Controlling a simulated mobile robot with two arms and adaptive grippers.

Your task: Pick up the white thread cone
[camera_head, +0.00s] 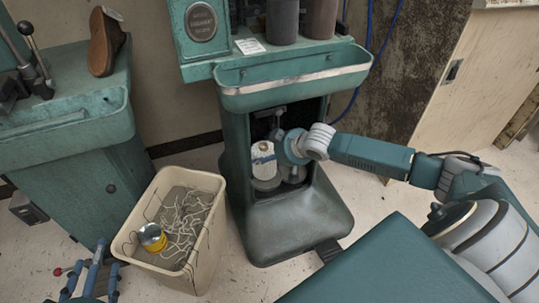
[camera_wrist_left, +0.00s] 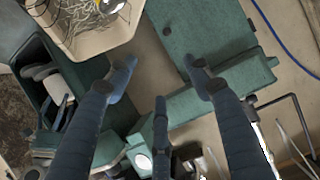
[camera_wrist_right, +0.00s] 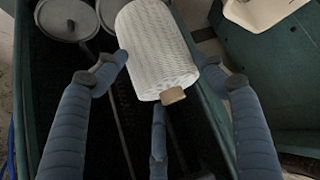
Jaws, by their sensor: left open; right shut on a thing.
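The white thread cone (camera_head: 263,155) is in the open recess of the green machine in the head view, above or on a grey round holder (camera_head: 266,184). I cannot tell whether it touches the holder. In the right wrist view the cone (camera_wrist_right: 155,48) lies between the fingers of my right gripper (camera_wrist_right: 165,68), which is shut on it; its brown core end points toward the camera. In the head view my right gripper reaches in from the right, its fingers mostly hidden. My left gripper (camera_wrist_left: 163,68) is open and empty; in the head view it is at the lower left (camera_head: 92,268).
A beige bin (camera_head: 205,250) with loose thread and a yellow-banded can (camera_head: 152,238) stands left of the machine. Blue cables hang behind.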

